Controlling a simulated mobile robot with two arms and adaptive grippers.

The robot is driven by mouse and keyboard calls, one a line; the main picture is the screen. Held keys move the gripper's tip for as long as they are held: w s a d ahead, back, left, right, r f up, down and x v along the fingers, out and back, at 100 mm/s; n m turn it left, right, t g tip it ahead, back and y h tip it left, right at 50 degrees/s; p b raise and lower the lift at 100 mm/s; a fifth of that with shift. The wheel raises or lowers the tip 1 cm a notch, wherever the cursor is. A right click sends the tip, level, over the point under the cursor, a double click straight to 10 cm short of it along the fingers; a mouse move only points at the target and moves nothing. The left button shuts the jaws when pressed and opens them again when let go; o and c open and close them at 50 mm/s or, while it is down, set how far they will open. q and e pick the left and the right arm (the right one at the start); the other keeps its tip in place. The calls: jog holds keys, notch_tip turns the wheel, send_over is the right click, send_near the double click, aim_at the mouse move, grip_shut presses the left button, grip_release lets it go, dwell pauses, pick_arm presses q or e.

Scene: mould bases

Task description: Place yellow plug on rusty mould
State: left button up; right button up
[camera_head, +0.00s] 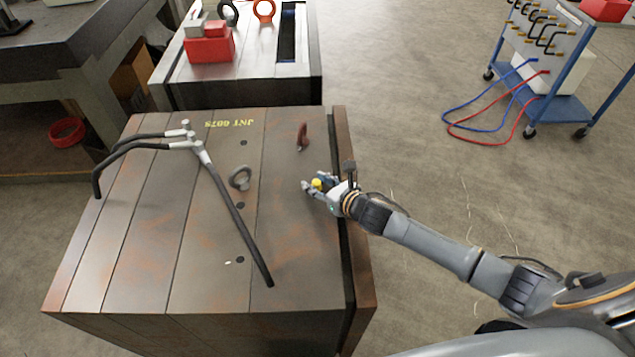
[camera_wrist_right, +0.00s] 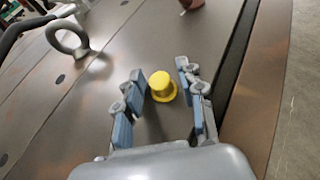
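The rusty mould (camera_head: 150,270) is a large block of brown-grey plates with rust patches, in the middle of the head view. The yellow plug (camera_head: 317,184) is at its right side, between the fingers of my right gripper (camera_head: 318,187). In the right wrist view the yellow plug (camera_wrist_right: 162,86) stands upright on the mould's top (camera_wrist_right: 130,40). My right gripper (camera_wrist_right: 160,98) is open around it, with a gap visible on each side. My left gripper is not in view.
On the mould are a grey eye bolt (camera_head: 240,178), a red eye bolt (camera_head: 303,136) and a hose assembly (camera_head: 235,215). Another mould (camera_head: 240,90) with a red box (camera_head: 209,47) stands behind. A blue trolley (camera_head: 550,105) with hoses stands at right on open floor.

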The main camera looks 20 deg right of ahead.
jog(key=shift+r, duration=0.25)
jog(key=shift+s+d, duration=0.15)
jog(key=shift+s, duration=0.15)
jog(key=v, duration=1.1)
jog(key=shift+s+r, duration=0.1)
jog(key=shift+s, duration=0.1)
